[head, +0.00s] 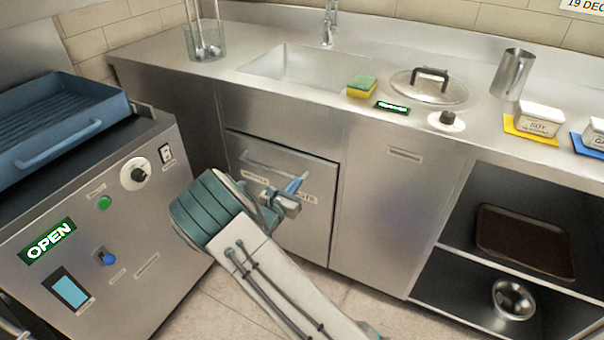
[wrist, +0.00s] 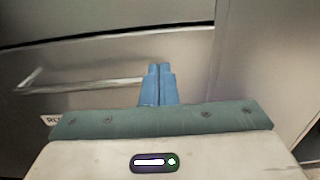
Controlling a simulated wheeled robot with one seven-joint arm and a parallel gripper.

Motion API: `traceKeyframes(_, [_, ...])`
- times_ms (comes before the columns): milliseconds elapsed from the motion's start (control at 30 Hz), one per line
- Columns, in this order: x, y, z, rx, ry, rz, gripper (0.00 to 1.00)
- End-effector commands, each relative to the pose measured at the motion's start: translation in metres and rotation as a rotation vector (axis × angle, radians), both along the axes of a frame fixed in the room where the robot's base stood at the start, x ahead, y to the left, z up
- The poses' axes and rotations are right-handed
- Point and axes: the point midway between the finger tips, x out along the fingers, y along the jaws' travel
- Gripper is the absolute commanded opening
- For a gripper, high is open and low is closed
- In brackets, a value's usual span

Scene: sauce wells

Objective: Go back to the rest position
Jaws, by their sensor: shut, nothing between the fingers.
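My gripper (head: 294,186) is in the middle of the head view, in front of a steel drawer or door (head: 285,185) under the counter. Its blue fingers are together and empty. In the wrist view my gripper (wrist: 159,70) shows with its two blue fingers side by side, pointing at the steel front. A bar handle (wrist: 80,86) lies to the left of the fingers there. I cannot tell whether the fingers touch the front. My arm reaches up from the bottom of the head view and hides part of the front and its label.
The counter holds a sink (head: 300,68), sponge (head: 361,87), glass lid (head: 440,90), steel cup (head: 512,74) and sauce containers (head: 541,119). A brown tray (head: 525,243) and bowl (head: 513,299) sit on open shelves.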

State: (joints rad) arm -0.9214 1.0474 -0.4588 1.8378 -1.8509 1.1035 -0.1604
Motion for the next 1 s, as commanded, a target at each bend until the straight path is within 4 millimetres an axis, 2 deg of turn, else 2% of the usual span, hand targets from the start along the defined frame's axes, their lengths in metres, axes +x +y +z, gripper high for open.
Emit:
traceKeyframes(100, [-0.024, 0.018, 0.0, 0.001, 0.003, 0.01, 0.0])
traceKeyframes(233, [-0.041, 0.028, -0.001, 0.001, 0.003, 0.011, 0.0])
traceKeyframes(400, [-0.051, 0.032, -0.001, 0.002, 0.001, 0.007, 0.0])
traceKeyframes(600, [-0.052, 0.031, -0.001, 0.003, 0.002, 0.004, 0.0])
traceKeyframes(667, [-0.052, 0.02, 0.01, 0.034, -0.002, -0.035, 0.0])
traceKeyframes(767, [-0.057, -0.009, 0.034, 0.124, -0.006, -0.143, 0.0])
traceKeyframes(867, [-0.069, -0.048, 0.065, 0.256, -0.018, -0.296, 0.0])
traceKeyframes(1000, [-0.096, -0.097, 0.101, 0.454, -0.04, -0.514, 0.0])
